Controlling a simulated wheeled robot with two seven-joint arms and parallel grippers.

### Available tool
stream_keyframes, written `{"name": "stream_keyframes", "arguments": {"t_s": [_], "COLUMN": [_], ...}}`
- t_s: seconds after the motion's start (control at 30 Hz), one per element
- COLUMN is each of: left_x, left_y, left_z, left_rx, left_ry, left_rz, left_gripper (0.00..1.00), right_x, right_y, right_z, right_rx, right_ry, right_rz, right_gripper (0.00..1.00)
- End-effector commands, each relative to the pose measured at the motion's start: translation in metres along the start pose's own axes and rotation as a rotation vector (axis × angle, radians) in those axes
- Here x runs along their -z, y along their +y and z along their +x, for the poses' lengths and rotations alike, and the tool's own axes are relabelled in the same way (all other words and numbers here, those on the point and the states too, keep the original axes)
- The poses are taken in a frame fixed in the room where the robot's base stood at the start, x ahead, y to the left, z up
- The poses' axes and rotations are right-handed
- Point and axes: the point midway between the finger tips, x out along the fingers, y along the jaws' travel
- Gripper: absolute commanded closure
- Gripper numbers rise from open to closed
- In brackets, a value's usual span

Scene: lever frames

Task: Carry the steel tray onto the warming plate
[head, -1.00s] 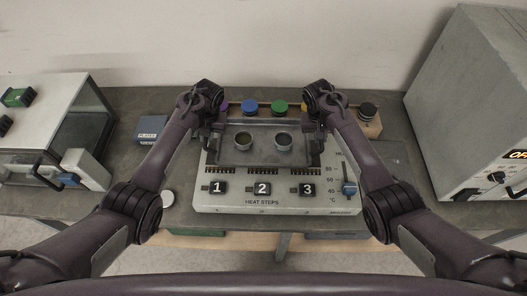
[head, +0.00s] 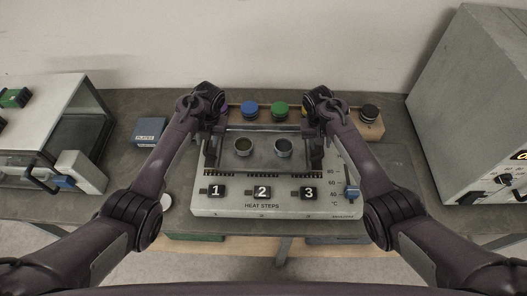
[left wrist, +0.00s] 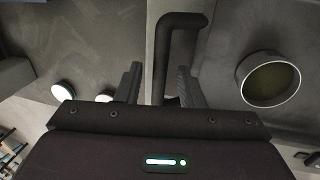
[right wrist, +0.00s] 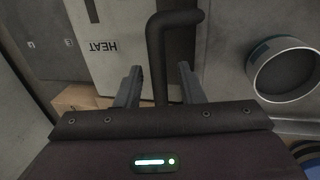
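The steel tray (head: 263,163) with two round cups, left (head: 243,147) and right (head: 283,148), is over the rear part of the warming plate (head: 240,210), a pale unit with buttons 1, 2 and 3. I cannot tell whether its underside touches the plate. My left gripper (left wrist: 159,68) is at the tray's left side, its fingers apart on either side of a dark handle (left wrist: 161,50) with gaps showing. My right gripper (right wrist: 160,68) is likewise open around the right handle (right wrist: 157,50). The arms partly hide both tray ends.
A rack with coloured knobs, blue (head: 249,108) and green (head: 280,109), stands behind. A small blue box (head: 149,130) lies left. A glass-fronted cabinet (head: 65,125) is far left and a grey oven (head: 470,100) far right. A blue slider (head: 352,194) sits on the plate's right front.

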Motion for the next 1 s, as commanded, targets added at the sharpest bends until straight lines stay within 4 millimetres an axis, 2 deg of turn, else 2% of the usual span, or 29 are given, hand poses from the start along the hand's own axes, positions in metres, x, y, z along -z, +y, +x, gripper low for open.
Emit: {"name": "stream_keyframes", "arguments": {"t_s": [0.3, 0.5, 0.67, 1.0], "left_x": [0.0, 0.0, 0.001, 0.001], "left_y": [-0.001, -0.001, 0.0, 0.0], "left_z": [-0.068, -0.097, -0.106, -0.107], "left_rx": [0.003, 0.002, 0.0, 0.0], "left_ry": [-0.005, -0.003, -0.002, -0.001], "left_rz": [-0.001, -0.001, -0.001, -0.001], "left_gripper": [0.65, 0.65, 0.65, 0.65], "right_x": [0.0, 0.0, 0.0, 0.001], "right_y": [0.0, 0.0, 0.0, 0.0], "right_z": [0.0, 0.0, -0.004, -0.056], "right_rx": [0.0, 0.0, 0.0, 0.002], "right_ry": [0.0, 0.0, 0.001, 0.003], "right_rz": [0.0, 0.0, 0.0, 0.0], "right_gripper": [0.65, 0.65, 0.65, 0.65]}}
